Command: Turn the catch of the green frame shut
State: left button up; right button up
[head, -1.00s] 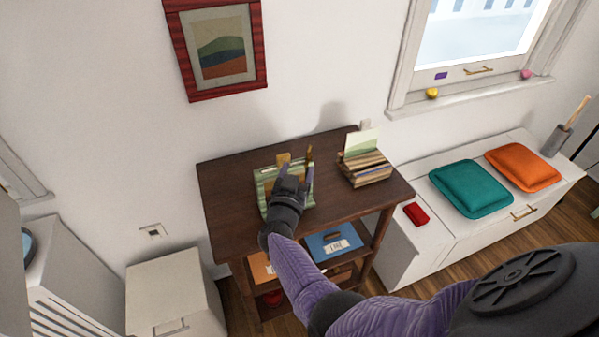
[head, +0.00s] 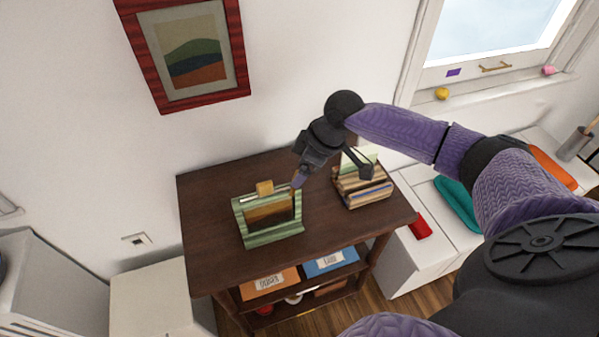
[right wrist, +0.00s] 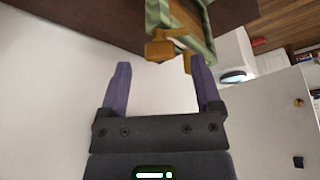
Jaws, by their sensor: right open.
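The green striped frame (head: 270,238) stands on the dark wooden table, with a dark, brownish panel inside it. A yellow-orange catch (head: 265,188) shows at its top edge. My right gripper (head: 298,180) is at the frame's upper right corner, with its arm reaching in from the right. In the right wrist view my two purple fingers (right wrist: 158,64) are open with nothing between them. The catch (right wrist: 160,47) shows just beyond the fingertips there, on the edge of the green frame (right wrist: 158,14). Whether a finger touches the frame I cannot tell. My left gripper is not in view.
A wooden holder with cards (head: 365,190) stands on the table (head: 210,225) to the right, close under my right arm. A red-framed picture (head: 190,50) hangs on the wall behind. The table's left part is bare.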

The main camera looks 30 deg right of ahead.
jog(key=shift+x, duration=1.15)
jog(key=c, duration=0.4)
grip_shut()
jog(key=shift+r+p, duration=0.1)
jog(key=shift+p, duration=0.25)
jog(key=m+p, duration=0.2)
jog(key=p, duration=0.1)
jog(key=m+h+p, duration=0.1)
jog(key=m+p, duration=0.1)
jog(key=p, duration=0.1)
jog(key=m+t+h+p, duration=0.1)
jog(key=m+p, duration=0.1)
jog(key=p, duration=0.1)
jog(key=shift+a+r+m, duration=0.15)
jog(key=shift+a+m, duration=0.15)
jog(key=shift+m+h+p, duration=0.6)
jog(key=shift+m+p, duration=0.4)
jog(key=shift+p, duration=0.15)
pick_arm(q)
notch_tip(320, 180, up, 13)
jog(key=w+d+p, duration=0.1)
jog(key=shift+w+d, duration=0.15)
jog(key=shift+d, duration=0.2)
pick_arm(e)
jog(key=shift+m+h, duration=0.3)
jog(key=shift+m, duration=0.5)
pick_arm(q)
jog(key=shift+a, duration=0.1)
pick_arm(e)
jog(key=shift+f, duration=0.25)
